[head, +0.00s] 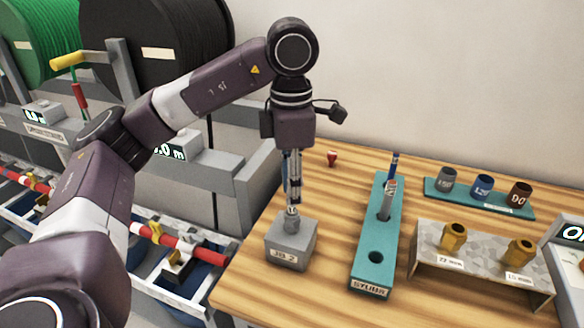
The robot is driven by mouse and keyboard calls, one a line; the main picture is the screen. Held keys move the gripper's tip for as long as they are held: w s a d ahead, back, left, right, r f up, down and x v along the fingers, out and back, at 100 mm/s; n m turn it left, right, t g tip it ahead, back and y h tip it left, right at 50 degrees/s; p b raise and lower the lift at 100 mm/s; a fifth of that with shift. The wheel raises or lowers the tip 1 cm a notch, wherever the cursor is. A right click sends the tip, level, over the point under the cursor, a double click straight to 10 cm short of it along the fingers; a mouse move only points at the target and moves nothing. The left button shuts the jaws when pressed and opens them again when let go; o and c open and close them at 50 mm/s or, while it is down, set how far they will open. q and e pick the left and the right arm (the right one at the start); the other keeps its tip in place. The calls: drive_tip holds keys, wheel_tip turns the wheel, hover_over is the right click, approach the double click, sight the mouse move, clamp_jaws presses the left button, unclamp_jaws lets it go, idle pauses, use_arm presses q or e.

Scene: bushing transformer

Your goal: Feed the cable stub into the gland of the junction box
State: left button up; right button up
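The grey junction box (283,253), labelled JB 2, stands on the wooden table with a grey gland (291,224) on its top. My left gripper (292,203) points straight down right above the gland. Its fingers are seen edge-on, so I cannot tell whether they are open or shut, or whether a stub is between them. The teal rack (366,275), labelled STUBS, stands right of the box. A blue stub (394,165) and a grey stub (388,200) stand upright in it, and its front hole is empty. My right gripper is not in view.
A metal stand (479,278) with two brass fittings is at the right front. A teal holder (469,197) with three coloured cups is behind it. A small red item (332,158) lies at the back. Cable drums (160,55) and a grey frame are left.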

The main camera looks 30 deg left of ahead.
use_arm(q)
drive_tip(key=shift+d+r, duration=0.1)
drive_tip(key=shift+r, duration=2.95)
